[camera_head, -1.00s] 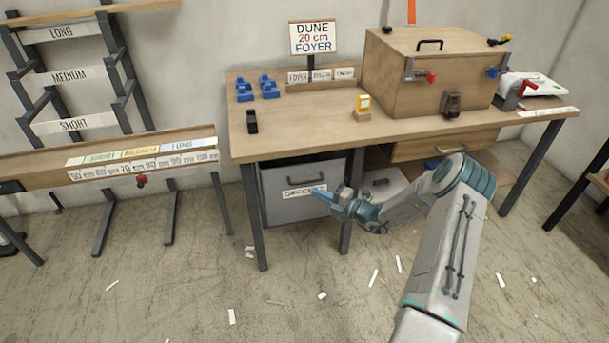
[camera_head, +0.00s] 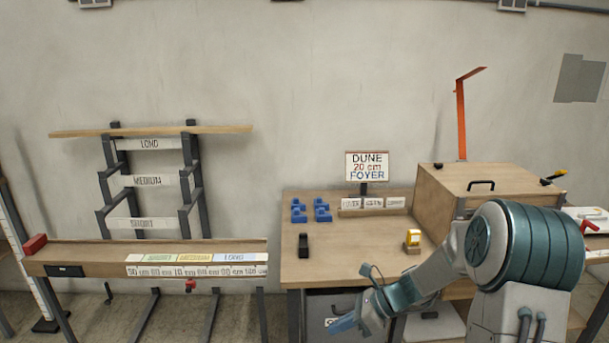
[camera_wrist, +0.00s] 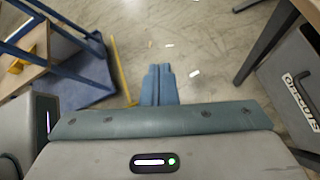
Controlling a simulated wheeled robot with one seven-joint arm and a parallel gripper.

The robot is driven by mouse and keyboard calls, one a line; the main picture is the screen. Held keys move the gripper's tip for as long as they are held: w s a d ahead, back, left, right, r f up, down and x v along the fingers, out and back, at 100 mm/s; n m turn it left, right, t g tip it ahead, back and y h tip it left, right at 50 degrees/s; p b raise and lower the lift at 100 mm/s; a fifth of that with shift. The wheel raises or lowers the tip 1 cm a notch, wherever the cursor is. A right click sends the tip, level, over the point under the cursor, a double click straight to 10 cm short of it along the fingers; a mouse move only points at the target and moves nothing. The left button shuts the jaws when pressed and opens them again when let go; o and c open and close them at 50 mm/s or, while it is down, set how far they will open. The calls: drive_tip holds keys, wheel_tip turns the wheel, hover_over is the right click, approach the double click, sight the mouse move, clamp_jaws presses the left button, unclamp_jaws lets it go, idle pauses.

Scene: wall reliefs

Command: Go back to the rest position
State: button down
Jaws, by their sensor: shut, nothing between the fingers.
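My gripper (camera_head: 343,323) is low in the head view, in front of the wooden workbench (camera_head: 345,240) and below its top. Its blue fingers point down and left, and they are empty. In the wrist view my gripper (camera_wrist: 159,72) shows its two blue fingers side by side and together, over the concrete floor. My arm reaches in from the lower right of the head view.
A grey bin (camera_wrist: 290,85) stands at the right of the wrist view. A wooden box (camera_head: 455,200) and small blue parts (camera_head: 310,211) sit on the workbench. A measuring bench (camera_head: 90,256) and a rack (camera_head: 150,180) stand left. Scraps lie on the floor.

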drive_tip(key=s+d+r+n+t+h+p, duration=0.1)
drive_tip(key=s+d+r+n+h+p, duration=0.2)
drive_tip(key=s+r+n, duration=0.7)
drive_tip(key=s+d+r+n+t+h+p, duration=0.1)
drive_tip(key=s+d+r+n+h+p, duration=0.2)
drive_tip(key=s+r+n, duration=0.8)
drive_tip(key=shift+s+d+r+n+h+p, duration=0.15)
drive_tip(key=shift+s+d+n+h+p, duration=0.2)
drive_tip(key=shift+h+p, duration=1.45)
drive_tip(key=shift+w+h+b, duration=0.1)
drive_tip(key=shift+h+b, duration=0.3)
